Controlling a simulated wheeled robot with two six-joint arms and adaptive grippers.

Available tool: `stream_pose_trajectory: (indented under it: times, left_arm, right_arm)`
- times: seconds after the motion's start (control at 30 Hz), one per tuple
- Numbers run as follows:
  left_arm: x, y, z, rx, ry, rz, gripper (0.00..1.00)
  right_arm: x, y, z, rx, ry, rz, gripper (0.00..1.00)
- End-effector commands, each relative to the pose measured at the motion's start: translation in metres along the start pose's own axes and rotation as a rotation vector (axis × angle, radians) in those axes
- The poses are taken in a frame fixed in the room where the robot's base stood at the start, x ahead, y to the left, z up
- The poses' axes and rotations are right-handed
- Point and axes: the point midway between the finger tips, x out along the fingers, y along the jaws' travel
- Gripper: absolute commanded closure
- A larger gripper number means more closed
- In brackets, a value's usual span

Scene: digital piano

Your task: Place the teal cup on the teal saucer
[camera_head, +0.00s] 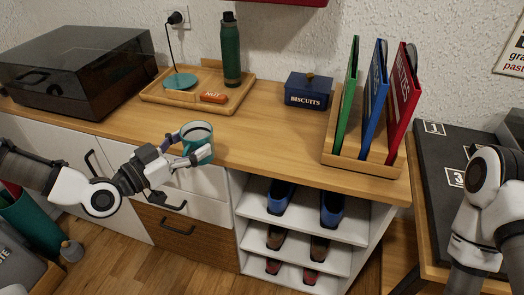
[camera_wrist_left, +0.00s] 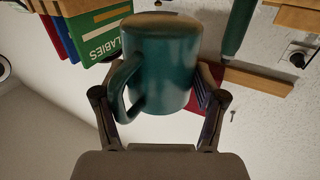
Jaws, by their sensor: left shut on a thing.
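The teal cup (camera_head: 207,148) is held upright by my left gripper (camera_head: 190,160), whose fingers close on its sides. Its pale rim and dark inside show from above. In the left wrist view the cup (camera_wrist_left: 170,65) fills the space between the fingers of the gripper (camera_wrist_left: 160,105), with its handle on the left. The cup is at the counter's front edge in the picture; its height above the wood is unclear. A flat teal disc, the saucer-like thing (camera_head: 180,82), lies bare on the wooden tray at the back. My right gripper is out of view.
The tray (camera_head: 160,98) also holds a green bottle (camera_head: 231,55) and an orange bar (camera_head: 213,97). A black cord runs from the wall socket (camera_head: 178,17) down to the disc. A biscuit tin (camera_head: 308,92) and upright folders (camera_head: 375,95) stand right; the counter between is clear.

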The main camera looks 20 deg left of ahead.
Motion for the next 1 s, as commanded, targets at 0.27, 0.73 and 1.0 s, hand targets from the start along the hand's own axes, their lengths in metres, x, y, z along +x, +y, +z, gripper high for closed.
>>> stream_pose_trajectory:
  times: [0.27,0.73,1.0]
  left_arm:
    - [-0.001,-0.011,-0.021,0.002,-0.001,-0.029,0.76]
    - [0.016,-0.006,-0.014,0.013,-0.015,-0.031,0.76]
    - [0.059,0.01,-0.012,0.012,-0.01,-0.025,0.76]
  right_arm:
    - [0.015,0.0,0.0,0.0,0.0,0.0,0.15]
    - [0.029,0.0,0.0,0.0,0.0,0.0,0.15]
    - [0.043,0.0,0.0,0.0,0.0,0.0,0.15]
